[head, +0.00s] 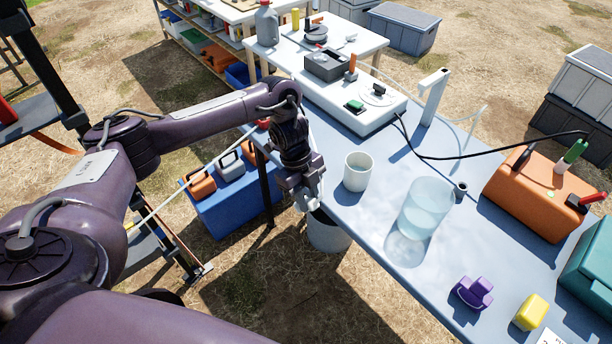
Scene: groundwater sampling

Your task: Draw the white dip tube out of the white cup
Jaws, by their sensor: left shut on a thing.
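The white cup (357,172) stands upright on the blue-grey table near its left edge, with pale liquid inside. No tube shows in the cup. My left gripper (305,197) is just left of the cup at the table edge, pointing down and apart from the cup. It is shut on a white piece (319,186), which appears to be the white dip tube. The fingers hide much of this piece, and its lower end is hard to make out. My right gripper is out of view.
A grey bucket (328,232) stands below the gripper beside the table. A clear beaker of water (425,208) is right of the cup. An orange box (541,194), purple block (473,292) and yellow block (530,312) are farther right. A white instrument (352,112) is behind.

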